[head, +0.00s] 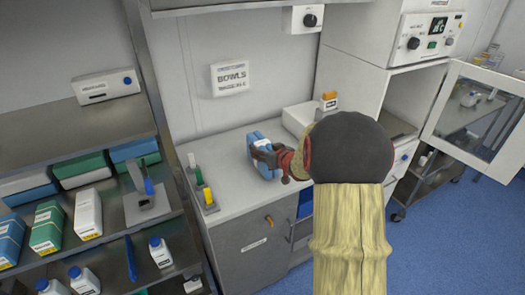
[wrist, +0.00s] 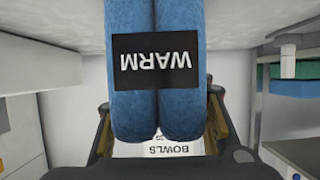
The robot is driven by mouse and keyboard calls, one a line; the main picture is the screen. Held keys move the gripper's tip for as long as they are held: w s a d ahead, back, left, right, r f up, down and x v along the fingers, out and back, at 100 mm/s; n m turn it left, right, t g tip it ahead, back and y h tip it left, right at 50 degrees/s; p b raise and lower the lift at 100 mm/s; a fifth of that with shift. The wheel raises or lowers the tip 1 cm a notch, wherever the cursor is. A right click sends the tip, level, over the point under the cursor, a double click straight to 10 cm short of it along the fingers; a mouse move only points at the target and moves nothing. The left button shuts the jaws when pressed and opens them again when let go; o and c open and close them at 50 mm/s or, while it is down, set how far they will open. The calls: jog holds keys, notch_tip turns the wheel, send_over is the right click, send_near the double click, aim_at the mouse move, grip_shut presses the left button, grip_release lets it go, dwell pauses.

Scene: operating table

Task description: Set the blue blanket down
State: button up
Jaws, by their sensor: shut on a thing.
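The blue blanket (head: 263,139) is a folded or rolled bundle over the white counter (head: 228,148) in the head view. My gripper (head: 268,157) is shut on it, with the dark fingers across its near side. In the wrist view the blanket (wrist: 130,100) shows as two blue rolls with a black label reading WARM, upside down, and a finger is on each side of it. I cannot tell whether its underside touches the counter, as my gripper and arm hide part of it.
A BOWLS sign (head: 230,77) is on the wall behind the counter. A rack with yellow and green items (head: 204,190) stands at the counter's left end. A white box (head: 299,120) is at the back right. A shelf unit (head: 90,130) with boxes and bottles is at left.

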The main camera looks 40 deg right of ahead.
jog(key=shift+f, duration=0.1)
jog(key=o, duration=1.4)
